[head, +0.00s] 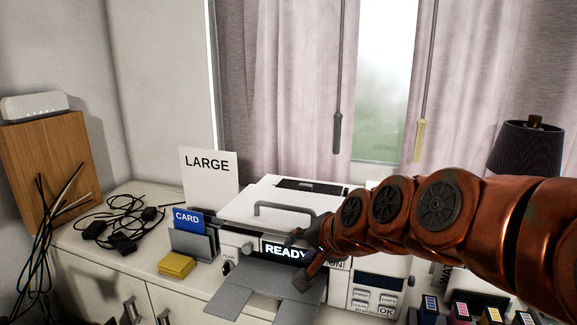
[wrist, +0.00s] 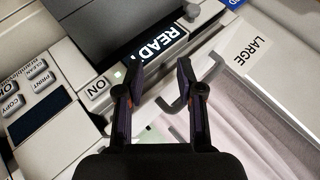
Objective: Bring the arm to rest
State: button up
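My arm reaches in from the right of the head view, and my gripper (head: 303,260) is at the front of the white machine (head: 335,205). In the wrist view my gripper (wrist: 158,66) has its two dark fingers apart, with nothing between them. The display reading READY (head: 283,250) lies just beyond the fingertips and also shows in the wrist view (wrist: 160,42). The ON button (wrist: 97,87) is left of the fingers in the wrist view. I cannot tell whether the fingers touch the machine.
A card holder (head: 194,243), yellow pad (head: 176,264) and LARGE sign (head: 208,180) stand left of the machine. Black cables (head: 122,222) lie farther left. A dark lamp (head: 527,148) and several ink cartridges (head: 460,311) are at the right. Grey trays (head: 266,294) jut forward below the display.

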jog(key=s+d+f+n+g+h, duration=0.1)
jog(key=s+d+f, duration=0.4)
jog(key=s, duration=0.5)
jog(key=s+d+f+n+g+h+b, duration=0.1)
jog(key=s+d+f+g, duration=0.4)
jog(key=s, duration=0.5)
jog(key=s+d+f+n+g+h+b, duration=0.1)
jog(key=s+d+f+n+g+h, duration=0.2)
jog(key=s+f, duration=0.5)
jog(key=s+d+g, duration=0.1)
jog(key=s+d, duration=0.1)
jog(key=s, duration=0.1)
jog(key=shift+d+n, duration=0.15)
jog(key=shift+n, duration=0.15)
